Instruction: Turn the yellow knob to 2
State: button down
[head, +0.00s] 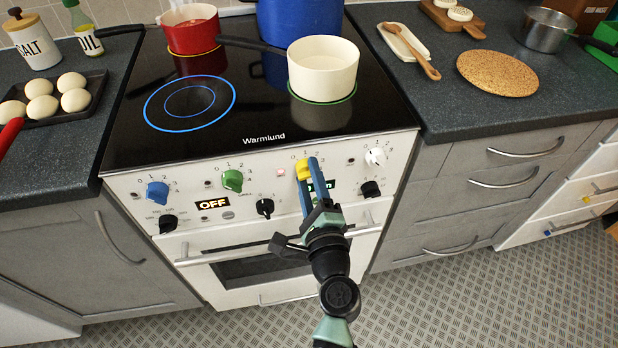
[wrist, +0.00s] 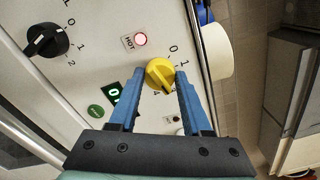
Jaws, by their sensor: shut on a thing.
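The yellow knob (head: 302,171) is on the white front panel of the stove, right of the middle, with dial numbers around it. My gripper (head: 309,173) reaches it from the front, its blue fingers partly covering it in the head view. In the wrist view the yellow knob (wrist: 160,74) sits between the two blue fingertips of my gripper (wrist: 161,82), which are shut on its sides. A dark mark shows on the knob's lower right there. The 0 and 1 are visible; a finger hides part of the dial, so I cannot tell the exact setting.
Blue (head: 157,192), green (head: 233,180) and white (head: 376,156) knobs and several black ones share the panel. A red light (head: 281,173) glows left of the yellow knob. The oven handle (head: 220,257) juts out below. A cream saucepan (head: 323,68) stands on the hob above.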

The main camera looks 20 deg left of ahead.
jog(key=n+b, duration=0.3)
jog(key=n, duration=0.1)
jog(key=shift+f, duration=0.2)
jog(key=shift+r+n+b, duration=0.1)
jog(key=shift+n+b, duration=1)
jog(key=shift+n, duration=0.3)
jog(key=shift+c, duration=1.8)
grip_release()
jog(key=shift+r, duration=0.1)
jog(key=shift+s, duration=0.1)
jog(key=b+v, duration=0.1)
jog(key=v, duration=1.2)
